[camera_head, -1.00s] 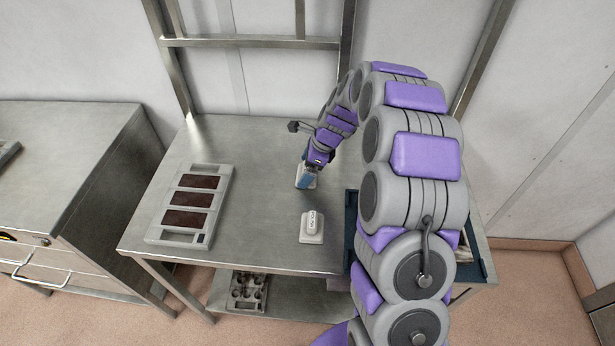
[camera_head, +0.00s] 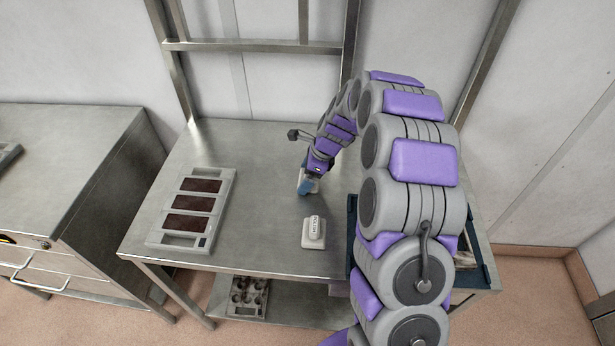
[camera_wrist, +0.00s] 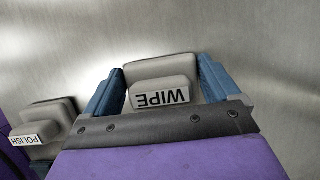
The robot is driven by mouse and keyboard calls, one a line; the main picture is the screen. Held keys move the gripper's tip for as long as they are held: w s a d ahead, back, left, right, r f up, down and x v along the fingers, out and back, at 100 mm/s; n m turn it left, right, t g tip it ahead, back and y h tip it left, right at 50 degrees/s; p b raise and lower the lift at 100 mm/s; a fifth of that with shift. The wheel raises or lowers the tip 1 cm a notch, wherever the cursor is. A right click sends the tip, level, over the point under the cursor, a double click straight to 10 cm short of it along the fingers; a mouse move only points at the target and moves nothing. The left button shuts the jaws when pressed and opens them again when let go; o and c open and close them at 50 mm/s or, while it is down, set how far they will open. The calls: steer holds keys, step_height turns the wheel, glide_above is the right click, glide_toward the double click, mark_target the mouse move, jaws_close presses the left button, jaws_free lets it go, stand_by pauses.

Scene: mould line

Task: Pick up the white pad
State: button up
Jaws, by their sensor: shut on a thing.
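A white pad labelled WIPE (camera_wrist: 160,70) sits between the two blue fingers of my gripper (camera_wrist: 162,88) in the wrist view. The label reads upside down there. In the head view my gripper (camera_head: 307,184) is over the table behind the second pad, and most of the held pad is hidden by the fingers. My gripper is shut on the WIPE pad's sides. A second white pad labelled POLISH (camera_head: 313,232) stands on the table nearer the front edge. It also shows at the left of the wrist view (camera_wrist: 45,122).
A grey mould tray (camera_head: 228,190) with dark brown filled sections lies on the left of the steel table (camera_head: 262,150). A dark blue tray (camera_head: 485,250) stands at the right, partly behind my arm. A lower shelf holds a mould (camera_head: 240,298). The table's middle is clear.

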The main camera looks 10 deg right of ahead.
step_height(320, 180, up, 10)
steer(key=p, duration=0.3)
